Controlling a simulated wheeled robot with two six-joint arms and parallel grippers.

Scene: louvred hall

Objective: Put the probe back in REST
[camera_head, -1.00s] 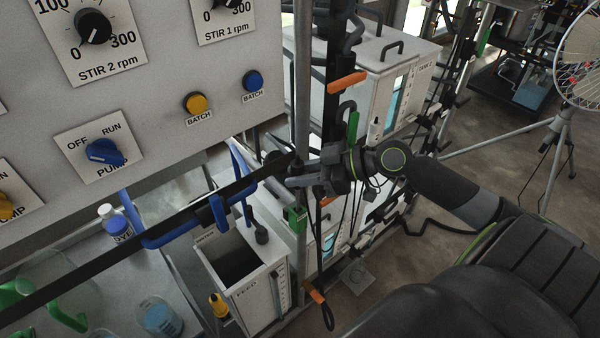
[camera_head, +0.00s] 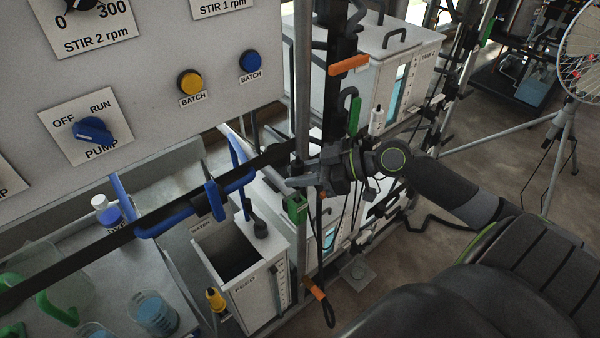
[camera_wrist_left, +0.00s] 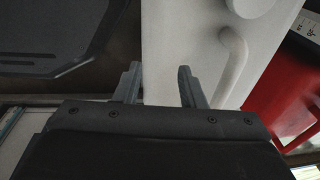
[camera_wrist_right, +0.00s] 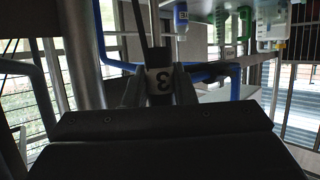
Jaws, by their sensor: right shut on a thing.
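My right gripper (camera_head: 298,183) is beside the upright metal post in the head view. My left gripper (camera_wrist_left: 160,88) is open and empty, over a white surface with a white handle. The left arm does not show in the head view. I cannot read any REST label.
A blue pipe (camera_head: 178,225) and a long dark bar cross in front of the bench. The open FEED tank (camera_head: 268,290) stands below. The control panel (camera_head: 140,60) fills the upper left. Hanging cables and an orange handle (camera_head: 348,65) are close to the right gripper.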

